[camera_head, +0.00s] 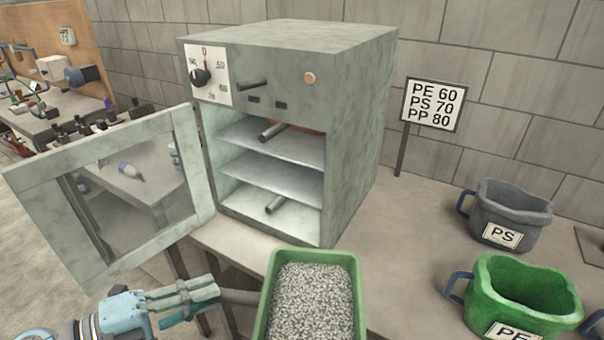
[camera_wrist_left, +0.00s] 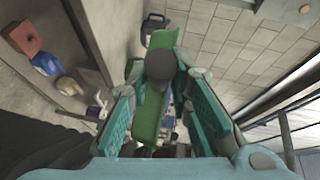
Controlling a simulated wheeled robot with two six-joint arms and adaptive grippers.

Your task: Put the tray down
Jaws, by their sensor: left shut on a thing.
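A green tray (camera_head: 360,290) full of grey pellets is at the bottom middle of the head view, in front of the oven. My left gripper (camera_head: 212,292) is shut on the tray's dark grey handle (camera_head: 240,296), at the tray's left side. In the left wrist view the round handle end (camera_wrist_left: 160,66) sits between my teal finger pads, with the green tray (camera_wrist_left: 147,128) beyond it. The tray looks about level. Its near end is cut off by the frame, and I cannot tell whether its underside touches the table. My right gripper is out of view.
The oven (camera_head: 352,130) stands open, its door (camera_head: 30,195) swung left, with other handles inside. A grey PS bucket (camera_head: 515,212) and a green PE bucket (camera_head: 520,290) stand right. A sign (camera_head: 433,105) stands behind. The table (camera_head: 410,245) is bare between oven and buckets.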

